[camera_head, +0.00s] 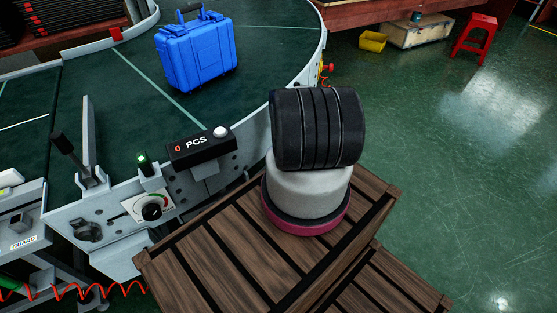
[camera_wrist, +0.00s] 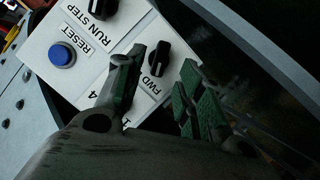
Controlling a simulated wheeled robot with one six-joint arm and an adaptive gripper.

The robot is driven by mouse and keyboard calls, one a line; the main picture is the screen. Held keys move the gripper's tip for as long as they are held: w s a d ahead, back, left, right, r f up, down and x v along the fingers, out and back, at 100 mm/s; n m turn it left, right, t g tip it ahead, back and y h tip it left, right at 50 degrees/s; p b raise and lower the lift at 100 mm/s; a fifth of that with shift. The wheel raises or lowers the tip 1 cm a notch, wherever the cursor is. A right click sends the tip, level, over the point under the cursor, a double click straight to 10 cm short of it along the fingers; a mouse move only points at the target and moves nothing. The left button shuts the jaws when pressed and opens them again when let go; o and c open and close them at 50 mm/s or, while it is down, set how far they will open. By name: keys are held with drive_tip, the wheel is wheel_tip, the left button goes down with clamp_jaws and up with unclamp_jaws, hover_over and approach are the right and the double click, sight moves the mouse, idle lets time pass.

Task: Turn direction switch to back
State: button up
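The direction switch (camera_wrist: 160,58) is a black rotary knob on a white control panel (camera_wrist: 105,52) in the wrist view. The label FWD shows beside it; no BACK label is visible. My gripper (camera_wrist: 163,68) is open, with its green-padded fingers apart and the knob seen between the fingertips. I cannot tell whether either finger touches it. The left finger hides part of the panel. Neither the gripper nor this panel can be made out in the head view.
A RUN/STEP knob (camera_wrist: 100,8) and blue RESET button (camera_wrist: 62,54) are close by on the panel. In the head view, a blue case (camera_head: 196,55) stands on the green curved conveyor (camera_head: 105,85). A PCS counter (camera_head: 201,146) and dial knob (camera_head: 151,210) sit along its edge.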

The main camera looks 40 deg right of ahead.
drive_tip(key=x, duration=0.5)
drive_tip(key=shift+w+d+f, duration=0.1)
drive_tip(key=shift+w+d, duration=0.05)
drive_tip(key=shift+w, duration=0.2)
clamp_jaws()
